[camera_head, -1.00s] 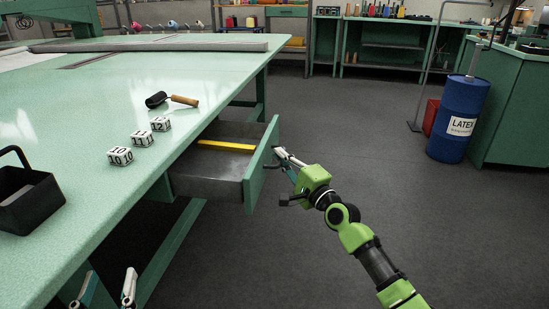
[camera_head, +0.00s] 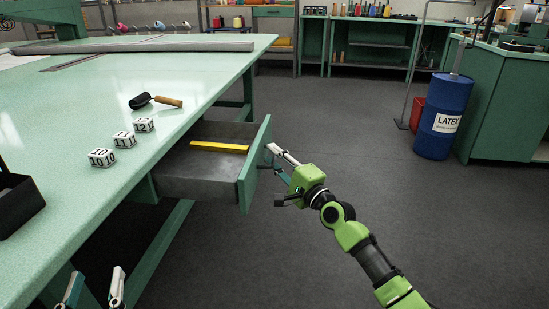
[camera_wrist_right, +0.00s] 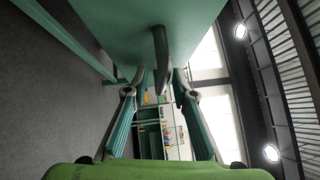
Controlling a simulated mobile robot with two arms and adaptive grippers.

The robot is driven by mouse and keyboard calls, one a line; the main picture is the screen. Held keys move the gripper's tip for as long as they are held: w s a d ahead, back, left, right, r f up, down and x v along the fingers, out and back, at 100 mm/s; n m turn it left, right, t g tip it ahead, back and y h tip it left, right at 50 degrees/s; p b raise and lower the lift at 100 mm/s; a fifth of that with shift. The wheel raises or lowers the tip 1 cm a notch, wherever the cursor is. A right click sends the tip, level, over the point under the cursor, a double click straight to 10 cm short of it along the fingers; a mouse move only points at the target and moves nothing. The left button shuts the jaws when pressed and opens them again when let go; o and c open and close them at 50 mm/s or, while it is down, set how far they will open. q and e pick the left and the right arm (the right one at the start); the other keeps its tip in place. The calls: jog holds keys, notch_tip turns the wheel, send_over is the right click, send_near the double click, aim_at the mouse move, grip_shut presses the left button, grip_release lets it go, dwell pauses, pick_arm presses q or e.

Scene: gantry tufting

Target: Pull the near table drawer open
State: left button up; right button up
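The near drawer (camera_head: 205,188) stands pulled out from under the green table (camera_head: 75,205), with its grey inside and a yellow strip (camera_head: 219,147) showing. Its green front panel (camera_head: 255,165) faces right. My right gripper (camera_head: 271,156) is at the outer face of that panel. In the right wrist view, the dark drawer handle (camera_wrist_right: 161,50) lies between the two fingers of my right gripper (camera_wrist_right: 160,78); the exact contact is hard to see. My left gripper (camera_head: 96,280) is low at the near table edge, with its fingers apart and nothing between them.
Several numbered white blocks (camera_head: 102,157), a wooden-handled tool (camera_head: 157,101) and a black container (camera_head: 16,205) are on the table. A blue latex drum (camera_head: 442,115) and a red box (camera_head: 417,116) stand at right. The grey floor (camera_head: 345,120) between is clear.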

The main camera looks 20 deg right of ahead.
jog(key=shift+s, duration=0.1)
jog(key=v, duration=1.1)
jog(key=shift+s, duration=0.4)
jog(key=shift+f, duration=0.15)
